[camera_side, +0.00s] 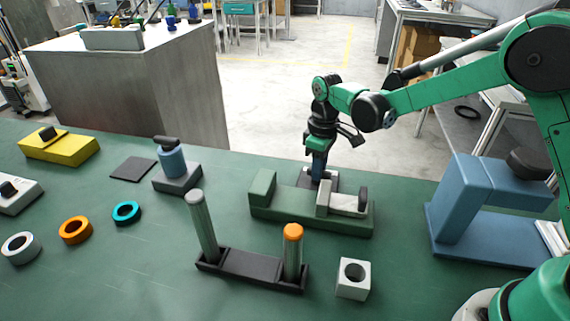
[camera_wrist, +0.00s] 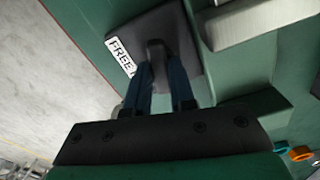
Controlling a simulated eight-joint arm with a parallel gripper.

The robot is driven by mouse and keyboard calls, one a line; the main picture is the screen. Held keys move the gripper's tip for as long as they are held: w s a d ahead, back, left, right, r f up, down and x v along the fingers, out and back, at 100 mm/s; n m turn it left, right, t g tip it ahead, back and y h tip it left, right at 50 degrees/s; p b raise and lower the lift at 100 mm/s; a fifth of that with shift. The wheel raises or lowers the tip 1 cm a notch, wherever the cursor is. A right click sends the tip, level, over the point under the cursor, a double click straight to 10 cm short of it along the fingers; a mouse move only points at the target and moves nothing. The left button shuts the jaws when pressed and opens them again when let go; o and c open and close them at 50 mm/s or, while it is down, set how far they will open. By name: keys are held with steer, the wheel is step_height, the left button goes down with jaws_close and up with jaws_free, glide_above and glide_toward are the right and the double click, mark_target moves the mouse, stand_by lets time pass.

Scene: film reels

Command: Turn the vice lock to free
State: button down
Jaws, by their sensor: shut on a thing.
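The green vice (camera_side: 290,211) lies on the bench at the middle in the side view, with a pale grey sliding part (camera_side: 348,203) at its right. The vice lock is a dark square plate (camera_wrist: 183,28) with a dark lever (camera_wrist: 155,48) on it, behind the vice. A white FREE label (camera_wrist: 121,55) lies at the plate's left edge in the wrist view, partly covered by a finger. My gripper (camera_wrist: 158,72) points down and is shut on the lever; it also shows in the side view (camera_side: 319,170). The lever's lower part is hidden between the fingers.
In front of the vice stand a dark rack (camera_side: 250,266) with two upright posts and a white block (camera_side: 353,279) with a hole. A blue press-like stand (camera_side: 463,205) is at the right. Coloured rings, including an orange one (camera_side: 75,230), lie at the left.

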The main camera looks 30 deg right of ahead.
steer(key=shift+n, duration=1.3)
steer(key=c, duration=0.7)
jaws_free()
steer(key=shift+c, duration=0.2)
steer(key=shift+r, duration=2.85)
